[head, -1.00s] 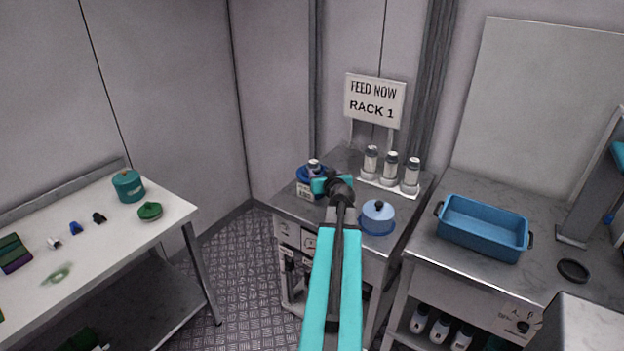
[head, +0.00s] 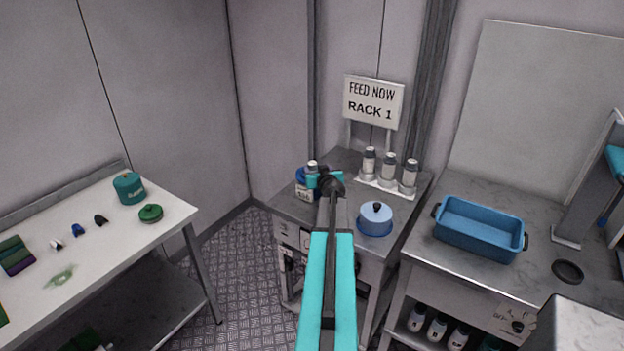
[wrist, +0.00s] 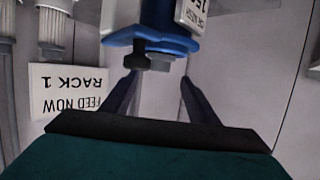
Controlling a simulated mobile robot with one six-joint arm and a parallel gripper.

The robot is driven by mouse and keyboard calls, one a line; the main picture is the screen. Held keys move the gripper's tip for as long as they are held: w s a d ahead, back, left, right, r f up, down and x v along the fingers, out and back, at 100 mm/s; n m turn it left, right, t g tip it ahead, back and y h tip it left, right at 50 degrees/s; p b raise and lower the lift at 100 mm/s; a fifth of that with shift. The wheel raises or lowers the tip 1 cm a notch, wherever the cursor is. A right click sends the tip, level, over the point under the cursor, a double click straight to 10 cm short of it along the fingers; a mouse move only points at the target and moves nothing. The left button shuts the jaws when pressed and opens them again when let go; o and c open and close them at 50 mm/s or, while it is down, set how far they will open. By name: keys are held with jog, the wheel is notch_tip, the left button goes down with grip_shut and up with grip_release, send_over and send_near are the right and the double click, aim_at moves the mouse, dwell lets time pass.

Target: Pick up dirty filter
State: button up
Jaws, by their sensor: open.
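No thing is clearly marked as a dirty filter. A blue unit (head: 300,182) with a white label and a small grey-white top stands at the back left of the middle cabinet, partly hidden by my arm. In the wrist view a blue body (wrist: 180,46) with a printed label and a dark grey knob (wrist: 148,58) shows at the top, upside down; it seems to be the same unit. My gripper (wrist: 158,82) is open, its two dark blue fingers spread below the knob with nothing held between them. In the head view my gripper (head: 323,180) is beside the blue unit; contact cannot be told.
Several grey-white bottles (head: 388,169) stand on a small tray behind a blue lidded pot (head: 375,221). A "FEED NOW RACK 1" sign (head: 373,102) rises behind. A blue bin (head: 480,230) sits on the right counter. The left table (head: 110,240) holds green containers and small parts.

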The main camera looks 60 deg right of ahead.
aim_at(313, 166)
jog(key=shift+w+d+f, duration=0.1)
jog(key=shift+w+d, duration=0.1)
jog(key=shift+w, duration=0.05)
dwell(0.3)
jog(key=shift+p+x, duration=0.95)
jog(key=shift+x, duration=0.15)
jog(key=shift+p+x, duration=0.7)
jog(key=shift+x, duration=0.75)
jog(key=shift+c, duration=0.4)
grip_shut()
